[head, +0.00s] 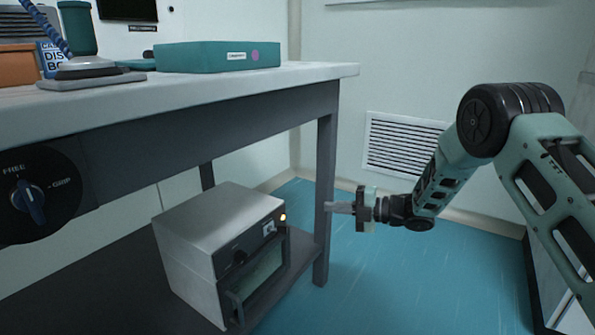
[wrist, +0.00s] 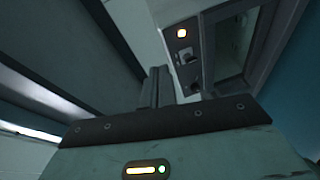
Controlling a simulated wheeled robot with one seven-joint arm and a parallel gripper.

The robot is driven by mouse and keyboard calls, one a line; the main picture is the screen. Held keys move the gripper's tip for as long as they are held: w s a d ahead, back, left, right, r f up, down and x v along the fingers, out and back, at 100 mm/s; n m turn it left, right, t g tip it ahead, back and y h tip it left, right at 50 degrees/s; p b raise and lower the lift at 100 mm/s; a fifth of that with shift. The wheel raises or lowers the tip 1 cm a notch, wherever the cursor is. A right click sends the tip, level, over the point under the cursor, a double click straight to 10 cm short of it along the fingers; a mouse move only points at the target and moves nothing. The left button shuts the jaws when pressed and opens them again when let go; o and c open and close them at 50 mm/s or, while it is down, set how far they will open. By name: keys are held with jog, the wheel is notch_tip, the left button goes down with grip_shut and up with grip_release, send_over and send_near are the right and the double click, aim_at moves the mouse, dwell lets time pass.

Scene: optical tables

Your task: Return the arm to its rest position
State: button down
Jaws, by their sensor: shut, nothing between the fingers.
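My arm (head: 480,125) reaches in from the right in the head view, bent at the elbow. My gripper (head: 330,207) points left, just in front of the table's front right leg, above the blue floor. It is shut and empty. In the wrist view the gripper fingers (wrist: 157,88) show as a narrow dark shape at the middle, beyond the gripper's green body. The grey oven-like box (head: 215,240) stands on the lower shelf to the left of the gripper, its orange lamp lit. The box also shows at the top of the wrist view (wrist: 192,60), apart from the fingers.
The table (head: 320,72) holds a teal case (head: 217,56), an orange box (head: 18,68) and a device with a coiled cord (head: 90,75). A wall vent (head: 402,145) is behind. The blue floor (head: 400,275) is clear below the arm.

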jog(key=a+r+m+t+h+p, duration=0.1)
jog(key=a+r+m+t+h, duration=0.25)
jog(key=r+m, duration=0.3)
jog(key=s+a+r+m+g+h+p, duration=0.1)
jog(key=s+a+r+m+h+p, duration=0.15)
jog(key=s+r+m+h, duration=0.4)
jog(key=s+d+m+g+h+p, duration=0.1)
jog(key=s+d+m+g+h, duration=0.15)
jog(key=s, duration=1.05)
jog(key=s+d+m+g+h+p, duration=0.1)
jog(key=s+m+g, duration=0.25)
jog(key=s, duration=0.85)
jog(key=s+d+m+g+h, duration=0.1)
jog(key=s+m+g, duration=0.2)
jog(key=s, duration=1)
notch_tip(320, 180, up, 38)
jog(key=p, duration=3.8)
jog(key=shift+s+d, duration=0.15)
jog(key=shift+d, duration=0.15)
jog(key=shift+f, duration=0.2)
